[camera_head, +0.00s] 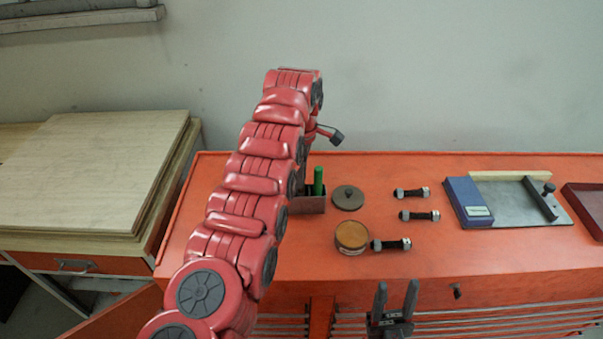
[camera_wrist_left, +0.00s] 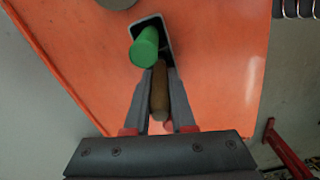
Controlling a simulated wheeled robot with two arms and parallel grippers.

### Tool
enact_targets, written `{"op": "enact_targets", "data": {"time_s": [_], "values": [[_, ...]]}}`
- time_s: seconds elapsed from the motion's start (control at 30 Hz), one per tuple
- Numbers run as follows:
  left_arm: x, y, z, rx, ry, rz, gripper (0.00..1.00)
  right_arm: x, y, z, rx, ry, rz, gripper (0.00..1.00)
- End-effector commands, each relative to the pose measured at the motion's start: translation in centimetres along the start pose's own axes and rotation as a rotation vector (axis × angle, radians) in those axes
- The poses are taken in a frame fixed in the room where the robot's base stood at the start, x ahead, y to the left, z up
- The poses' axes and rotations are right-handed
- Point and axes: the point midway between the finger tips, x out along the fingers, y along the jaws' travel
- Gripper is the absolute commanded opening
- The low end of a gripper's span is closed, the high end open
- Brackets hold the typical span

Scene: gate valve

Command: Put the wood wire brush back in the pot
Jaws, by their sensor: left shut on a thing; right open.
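The pot is a small dark open box (camera_head: 309,204) on the orange bench top, partly hidden by my left arm in the head view. It also shows in the left wrist view (camera_wrist_left: 166,26), with a green handle (camera_wrist_left: 146,46) standing in it. My left gripper (camera_wrist_left: 159,72) is shut on the brown wooden handle of the wood wire brush (camera_wrist_left: 159,92), right at the pot's edge beside the green handle. The brush's far end is hidden; I cannot tell how deep it sits. My right gripper (camera_head: 395,300) is open and empty in front of the bench.
Right of the pot lie a round grey-brown disc (camera_head: 348,197), a round tin (camera_head: 351,236) and several bolts (camera_head: 420,215). Further right are a blue box (camera_head: 467,202), a metal plate (camera_head: 520,200) and a dark red tray (camera_head: 586,207).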

Motion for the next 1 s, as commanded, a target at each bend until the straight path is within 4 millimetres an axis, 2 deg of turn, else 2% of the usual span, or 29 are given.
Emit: {"op": "enact_targets", "data": {"time_s": [0.33, 0.37, 0.53, 0.87, 1.0], "values": [[0.4, 0.0, 0.0, 0.000, 0.000, 0.001, 0.00, -0.3, 0.0, 0.1, 0.000, 0.000, 0.000, 0.50], [0.4, 0.0, 0.0, 0.000, 0.000, 0.001, 0.27, -0.3, 0.0, 0.1, 0.000, 0.000, 0.000, 0.50], [0.4, 0.0, 0.0, 0.000, 0.000, 0.001, 0.57, -0.3, 0.0, 0.1, 0.000, 0.000, 0.000, 0.50], [0.2, 0.0, -0.1, 0.000, 0.000, 0.001, 0.58, -0.3, 0.0, 0.1, 0.000, 0.000, 0.000, 0.50], [-1.2, 0.0, -1.0, -0.003, -0.001, 0.005, 0.58, -0.4, 0.0, 0.1, 0.000, 0.000, 0.000, 0.50]]}}
